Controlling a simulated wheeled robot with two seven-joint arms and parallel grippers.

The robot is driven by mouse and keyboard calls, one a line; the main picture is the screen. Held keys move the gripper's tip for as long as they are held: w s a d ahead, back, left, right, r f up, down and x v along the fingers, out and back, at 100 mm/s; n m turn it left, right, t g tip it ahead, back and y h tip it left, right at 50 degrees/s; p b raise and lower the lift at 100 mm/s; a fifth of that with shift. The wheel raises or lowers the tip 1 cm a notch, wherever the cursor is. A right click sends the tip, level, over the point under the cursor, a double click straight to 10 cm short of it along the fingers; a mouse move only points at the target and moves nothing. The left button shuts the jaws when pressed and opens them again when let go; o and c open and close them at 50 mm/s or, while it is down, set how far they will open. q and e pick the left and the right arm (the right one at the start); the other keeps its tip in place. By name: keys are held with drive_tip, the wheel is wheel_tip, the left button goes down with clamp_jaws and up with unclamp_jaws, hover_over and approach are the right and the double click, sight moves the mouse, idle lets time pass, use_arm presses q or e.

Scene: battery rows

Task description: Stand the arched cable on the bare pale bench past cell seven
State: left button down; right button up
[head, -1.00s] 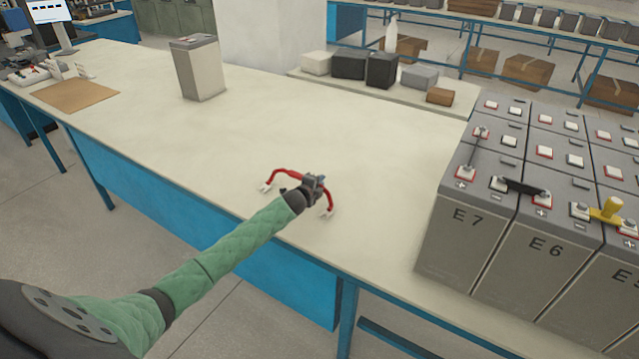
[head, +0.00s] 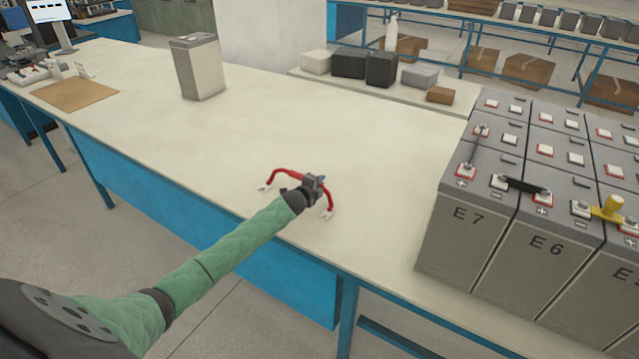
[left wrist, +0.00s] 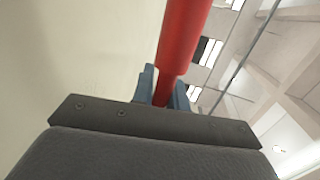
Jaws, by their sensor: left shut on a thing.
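The red arched cable (head: 284,173) has pale metal ends and is at the bare pale bench (head: 250,130), left of cell E7 (head: 462,225). My left gripper (head: 316,183) is shut on the cable near the top of its arch. The ends point down at the bench top; I cannot tell whether they touch it. In the left wrist view the red cable (left wrist: 183,40) runs up from between the blue fingers (left wrist: 163,88). My right gripper is not in view.
A lone grey cell (head: 199,70) stands at the back left. Several boxes (head: 382,70) sit behind. The bench around the cable is clear.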

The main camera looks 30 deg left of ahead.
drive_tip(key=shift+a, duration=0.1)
use_arm(q)
drive_tip(key=shift+f, duration=0.1)
drive_tip(key=c, duration=1.3)
unclamp_jaws()
drive_tip(key=o, duration=0.6)
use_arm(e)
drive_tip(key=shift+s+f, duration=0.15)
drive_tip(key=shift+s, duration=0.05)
use_arm(q)
drive_tip(key=shift+p+v, duration=0.75)
drive_tip(key=shift+v, duration=0.75)
drive_tip(key=p+v, duration=0.3)
drive_tip(key=v, duration=0.5)
drive_tip(key=shift+p, duration=0.4)
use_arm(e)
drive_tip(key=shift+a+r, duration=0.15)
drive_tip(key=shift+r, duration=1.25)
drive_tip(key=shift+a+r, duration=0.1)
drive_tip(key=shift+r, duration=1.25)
